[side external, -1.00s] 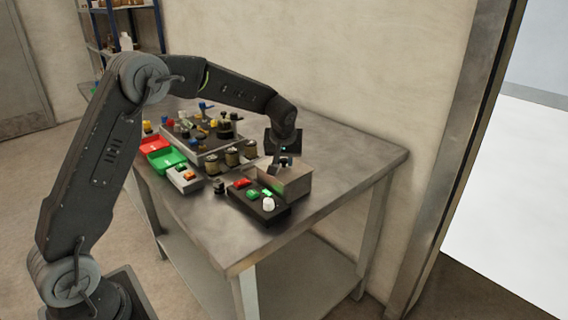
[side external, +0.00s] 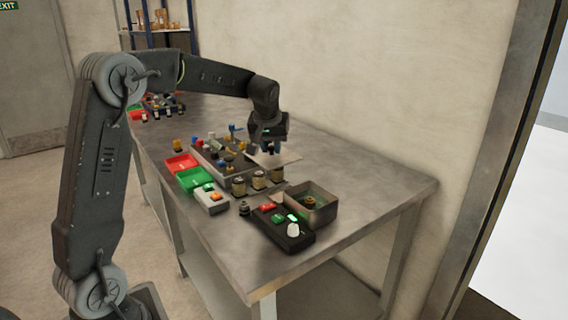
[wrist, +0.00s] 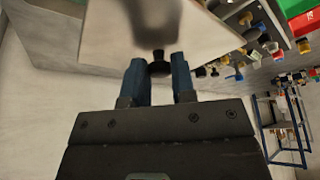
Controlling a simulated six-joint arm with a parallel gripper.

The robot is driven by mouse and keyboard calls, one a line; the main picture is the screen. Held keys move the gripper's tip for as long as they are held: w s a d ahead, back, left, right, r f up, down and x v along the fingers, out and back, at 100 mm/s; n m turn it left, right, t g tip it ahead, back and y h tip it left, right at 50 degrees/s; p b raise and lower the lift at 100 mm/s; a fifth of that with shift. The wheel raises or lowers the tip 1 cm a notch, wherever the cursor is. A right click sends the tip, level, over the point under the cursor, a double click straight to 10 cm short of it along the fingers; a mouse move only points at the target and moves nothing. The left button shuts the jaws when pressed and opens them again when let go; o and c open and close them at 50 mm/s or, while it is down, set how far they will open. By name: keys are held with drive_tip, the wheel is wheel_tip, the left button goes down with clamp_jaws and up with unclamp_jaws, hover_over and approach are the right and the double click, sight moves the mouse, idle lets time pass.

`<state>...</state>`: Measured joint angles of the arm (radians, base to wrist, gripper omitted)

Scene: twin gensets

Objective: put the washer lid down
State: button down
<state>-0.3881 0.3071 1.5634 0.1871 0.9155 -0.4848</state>
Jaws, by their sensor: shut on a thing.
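The washer lid (side external: 282,159) is a flat pale plate, held in the air behind the row of small cylinders. My gripper (side external: 266,149) is above it, shut on its dark knob. In the wrist view the lid (wrist: 203,38) fills the top middle, and its knob (wrist: 158,57) sits between the blue fingers of my gripper (wrist: 159,78). The metal washer box (side external: 323,214) stands open on the table to the right of the lid. A small brass-coloured part (side external: 310,203) shows inside it. The lid's exact height above the table is hard to tell.
A black control box (side external: 283,234) with coloured buttons stands in front of the washer box. Several cylinders (side external: 258,180), a grey tray of parts (side external: 222,160), and red (side external: 181,164) and green (side external: 195,180) bins stand to the left. The table's right end (side external: 385,190) is clear.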

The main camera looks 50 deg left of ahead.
drive_tip(key=s+d+f, duration=0.1)
drive_tip(key=s+f, duration=0.2)
drive_tip(key=s, duration=0.8)
drive_tip(key=s+f, duration=0.4)
drive_tip(key=s, duration=0.8)
hover_over(246, 243)
drive_tip(key=s, duration=0.1)
drive_tip(key=f, duration=0.4)
drive_tip(key=d+f, duration=0.1)
drive_tip(key=f, duration=0.1)
drive_tip(key=shift+f, duration=2.15)
drive_tip(key=shift+f, duration=0.15)
drive_tip(key=c, duration=0.9)
unclamp_jaws()
drive_tip(key=shift+c, duration=0.2)
